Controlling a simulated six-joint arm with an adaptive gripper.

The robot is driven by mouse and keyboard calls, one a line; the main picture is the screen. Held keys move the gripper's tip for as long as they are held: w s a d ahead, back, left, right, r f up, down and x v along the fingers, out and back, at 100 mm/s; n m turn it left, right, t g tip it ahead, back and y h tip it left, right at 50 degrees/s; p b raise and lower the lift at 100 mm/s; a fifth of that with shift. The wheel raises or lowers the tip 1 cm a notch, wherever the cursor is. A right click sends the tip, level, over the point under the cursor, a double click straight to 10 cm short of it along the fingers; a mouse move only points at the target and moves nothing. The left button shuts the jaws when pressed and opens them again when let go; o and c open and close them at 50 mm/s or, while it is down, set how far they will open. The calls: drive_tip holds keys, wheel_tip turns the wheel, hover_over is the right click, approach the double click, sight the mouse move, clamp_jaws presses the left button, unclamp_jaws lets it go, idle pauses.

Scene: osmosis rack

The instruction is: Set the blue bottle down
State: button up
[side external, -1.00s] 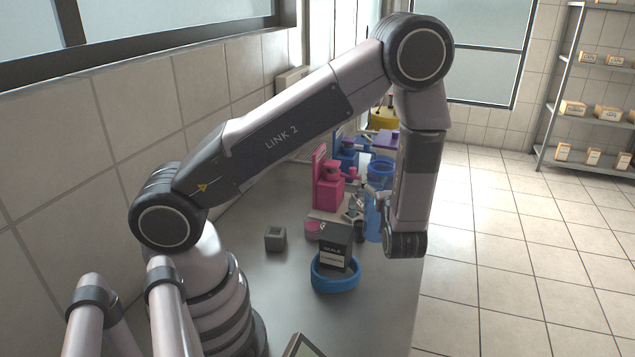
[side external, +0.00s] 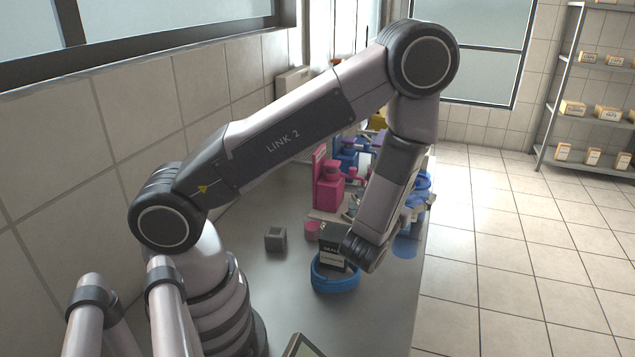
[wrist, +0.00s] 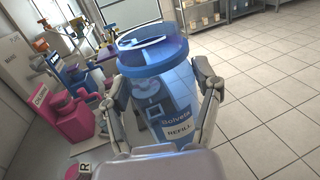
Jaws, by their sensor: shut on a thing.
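In the side view the bottle (side external: 405,243) is partly hidden behind my wrist, near the bench's right edge. Its rim shows higher and to the right of its base, so it looks tilted. Whether its base touches the bench (side external: 385,310) cannot be told.
A blue ring (side external: 335,280) with a dark labelled box (side external: 333,248) is on the bench near my wrist. Pink (side external: 328,185) and blue dispensers (side external: 350,155) stand behind, left of the bottle. A small grey block (side external: 275,238) lies left.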

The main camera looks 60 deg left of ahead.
drive_tip(key=s+a+f+n+g+y, duration=0.1)
drive_tip(key=s+a+n+g+y, duration=0.4)
drive_tip(key=a, duration=0.3)
drive_tip(key=s+a+f+n+g+y, duration=0.25)
drive_tip(key=s+a+n+g, duration=0.2)
drive_tip(key=s+a, duration=0.35)
drive_tip(key=s+d+r+n+g+y, duration=0.1)
drive_tip(key=s+d+n+g+y, duration=0.2)
drive_tip(key=s+g, duration=0.5)
wheel_tip(320, 180, down, 7)
drive_tip(key=n+h, duration=0.1)
drive_tip(key=shift+w+f, duration=0.15)
drive_tip(key=shift+w, duration=0.05)
drive_tip(key=shift+a+f+g+h, duration=0.1)
drive_tip(key=shift+g+h, duration=0.15)
drive_tip(key=o, duration=1.1)
